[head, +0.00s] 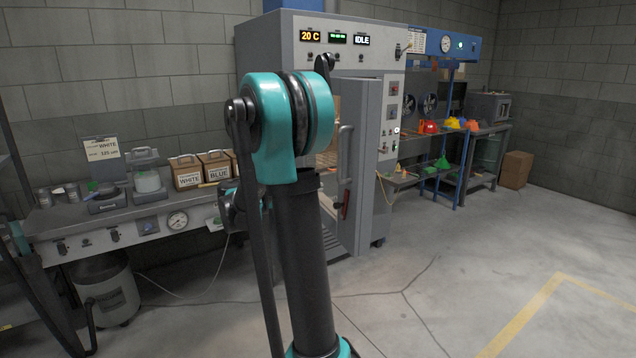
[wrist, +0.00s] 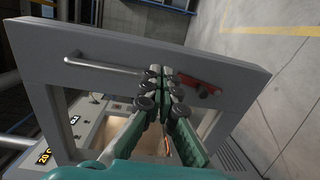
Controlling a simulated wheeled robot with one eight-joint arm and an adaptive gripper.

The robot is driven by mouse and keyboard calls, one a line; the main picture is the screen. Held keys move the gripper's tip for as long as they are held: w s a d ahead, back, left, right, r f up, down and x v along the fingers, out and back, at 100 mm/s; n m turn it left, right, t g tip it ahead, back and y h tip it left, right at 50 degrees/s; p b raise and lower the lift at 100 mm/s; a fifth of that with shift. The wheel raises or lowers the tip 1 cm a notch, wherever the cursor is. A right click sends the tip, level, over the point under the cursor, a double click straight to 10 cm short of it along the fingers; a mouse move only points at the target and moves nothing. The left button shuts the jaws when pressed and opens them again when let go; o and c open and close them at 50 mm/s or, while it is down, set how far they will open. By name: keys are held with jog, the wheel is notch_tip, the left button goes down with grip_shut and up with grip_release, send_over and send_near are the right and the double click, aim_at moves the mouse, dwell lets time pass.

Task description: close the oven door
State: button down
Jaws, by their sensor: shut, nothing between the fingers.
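The oven (head: 300,52) is a tall light-grey cabinet with lit displays on top. Its grey door (head: 367,160) stands open, swung out from the front. The door has a vertical bar handle (head: 345,152) and a red lever (head: 345,205) below it. In the wrist view the door (wrist: 245,75) fills the middle, turned sideways, with its handle (wrist: 105,68) at left and red lever (wrist: 200,80) at right. My gripper (wrist: 163,76) is shut and empty, its tips over the door frame between handle and lever. I cannot tell whether they touch. My arm hides the gripper in the head view.
A workbench (head: 135,212) with boxes and a scale stands left of the oven, a grey bin (head: 105,290) beneath it. A blue-framed bench (head: 440,175) with coloured items stands at right. The floor (head: 450,290) at front right is clear.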

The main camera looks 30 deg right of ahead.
aim_at(358, 176)
jog(key=shift+h, duration=0.3)
jog(key=d, duration=0.8)
jog(key=d+r, duration=0.1)
jog(key=d, duration=0.3)
jog(key=shift+s+d, duration=0.2)
jog(key=shift+d, duration=0.1)
